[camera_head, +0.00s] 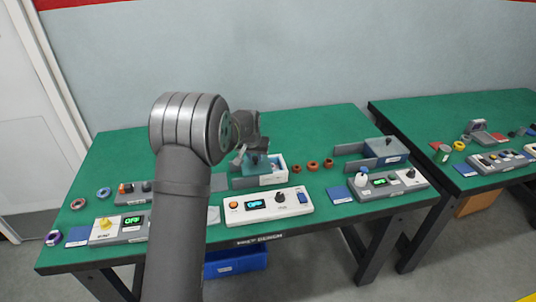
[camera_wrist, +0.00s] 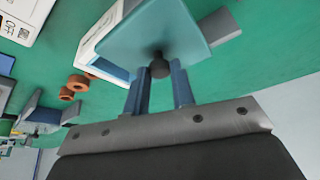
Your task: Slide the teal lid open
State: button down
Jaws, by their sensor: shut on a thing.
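The teal lid (camera_head: 256,164) lies over part of the white box (camera_head: 273,181) on the green table. The lid (camera_wrist: 155,30) fills the top middle of the wrist view, with a dark round knob (camera_wrist: 159,69) on it. My gripper (camera_wrist: 159,78) has its two blue-grey fingers on either side of this knob and is shut on it. In the head view my gripper (camera_head: 246,158) is over the lid and partly hides it. Part of the white box (camera_wrist: 104,36) is uncovered beside the lid, with a blue strip along it. The box's inside is mostly hidden.
A white control panel (camera_head: 268,206) with a lit display stands in front of the box. Brown rings (camera_head: 312,165) lie to its right. A blue-grey fixture (camera_head: 386,150) with long plates stands farther right. My arm hides part of the left side of the table.

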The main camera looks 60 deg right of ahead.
aim_at(246, 163)
jog(key=w+a, duration=0.2)
jog(key=shift+w+a, duration=0.4)
jog(key=c, duration=1.2)
grip_release()
jog(key=v, duration=1.7)
jog(key=shift+a, duration=0.2)
jog(key=shift+s, duration=0.15)
